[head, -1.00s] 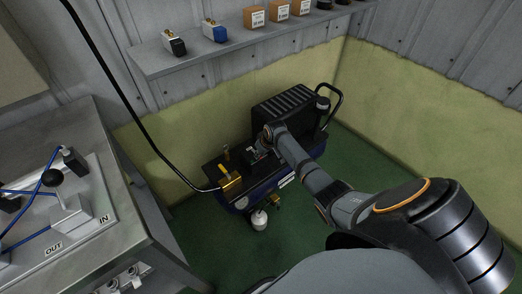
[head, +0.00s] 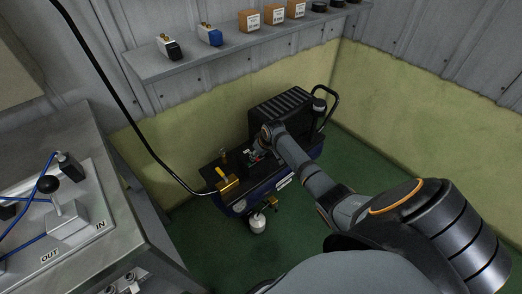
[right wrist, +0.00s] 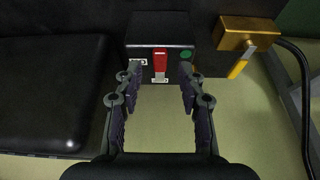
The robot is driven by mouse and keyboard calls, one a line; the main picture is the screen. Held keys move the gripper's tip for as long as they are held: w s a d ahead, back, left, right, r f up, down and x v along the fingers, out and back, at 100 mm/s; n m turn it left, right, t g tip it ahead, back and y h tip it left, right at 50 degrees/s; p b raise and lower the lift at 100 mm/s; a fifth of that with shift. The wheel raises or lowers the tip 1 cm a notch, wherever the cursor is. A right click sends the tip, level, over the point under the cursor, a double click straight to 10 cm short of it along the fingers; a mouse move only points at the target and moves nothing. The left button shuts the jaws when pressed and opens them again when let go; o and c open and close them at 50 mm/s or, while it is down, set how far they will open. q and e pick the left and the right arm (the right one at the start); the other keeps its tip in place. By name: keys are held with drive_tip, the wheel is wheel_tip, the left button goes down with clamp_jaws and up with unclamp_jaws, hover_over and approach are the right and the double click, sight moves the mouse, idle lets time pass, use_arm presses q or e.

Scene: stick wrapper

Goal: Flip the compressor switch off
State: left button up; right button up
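The compressor (head: 285,112) stands on the green floor by the yellow wall, with a black ribbed cover and a dark blue tank. In the right wrist view its switch is a red lever (right wrist: 160,64) on a black box (right wrist: 140,32), with a green round button (right wrist: 186,55) beside it. My right gripper (right wrist: 157,82) is open, its two fingers on either side of the red lever's line, with nothing held. Whether the fingers touch the box cannot be told. In the head view my right gripper (head: 256,155) is over the compressor's top. My left gripper is not in view.
A brass valve block (head: 229,187) with a yellow handle and a black hose sits at the compressor's left end. A metal bench (head: 120,215) with a panel marked IN and OUT stands at the left. A shelf (head: 200,66) with small items runs above.

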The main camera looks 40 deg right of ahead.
drive_tip(key=v, duration=1)
drive_tip(key=shift+a, duration=0.1)
